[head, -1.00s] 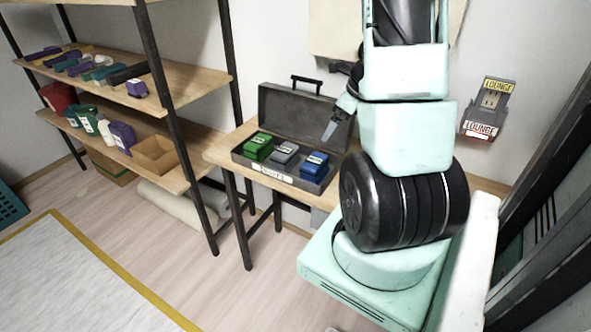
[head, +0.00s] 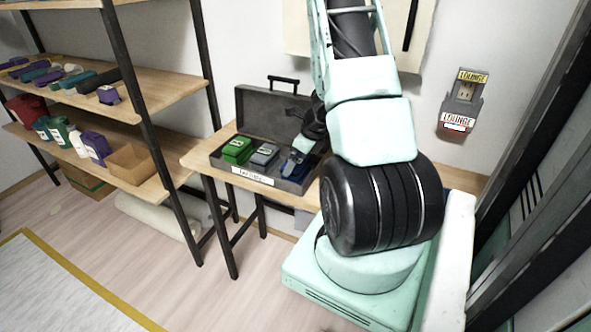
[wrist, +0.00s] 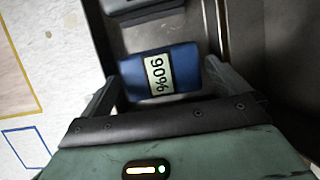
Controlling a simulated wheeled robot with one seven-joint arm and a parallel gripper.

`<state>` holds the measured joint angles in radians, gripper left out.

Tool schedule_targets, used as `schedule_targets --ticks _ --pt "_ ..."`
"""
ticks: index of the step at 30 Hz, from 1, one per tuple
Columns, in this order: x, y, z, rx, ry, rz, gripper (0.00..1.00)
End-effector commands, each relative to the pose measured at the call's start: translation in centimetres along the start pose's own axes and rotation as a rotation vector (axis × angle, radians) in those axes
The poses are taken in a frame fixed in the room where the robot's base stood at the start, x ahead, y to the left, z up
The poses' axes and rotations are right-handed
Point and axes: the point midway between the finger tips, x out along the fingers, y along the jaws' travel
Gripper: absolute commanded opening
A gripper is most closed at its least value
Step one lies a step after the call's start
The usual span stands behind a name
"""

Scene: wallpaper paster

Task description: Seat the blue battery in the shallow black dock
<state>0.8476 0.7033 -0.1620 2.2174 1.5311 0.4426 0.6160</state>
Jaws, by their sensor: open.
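The blue battery (wrist: 178,72) lies in the right part of an open dark case (head: 222,162). In the head view my gripper (head: 291,166) reaches into the case and hides much of the battery. A dark grey unit labelled LOUNGE (head: 461,98) hangs on the wall at the right; I cannot tell if it is the shallow black dock.
A green battery (head: 237,150) and a grey battery (head: 264,155) sit in the case to the left. The case's raised lid (head: 262,112) stands behind them. The case is on a wooden table (head: 200,160). A loaded shelf (head: 165,92) stands at the left.

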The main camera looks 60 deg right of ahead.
Motion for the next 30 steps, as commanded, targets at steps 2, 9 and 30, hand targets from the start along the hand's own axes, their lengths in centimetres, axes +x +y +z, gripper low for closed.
schedule_targets --ticks 2,9,30 --pt "1.2 0.0 0.0 0.0 0.001 0.001 1.0" --pt "2.0 0.0 0.0 -0.002 0.0 -0.001 1.0" --pt "0.1 -0.1 0.9 -0.003 -0.004 -0.004 0.51"
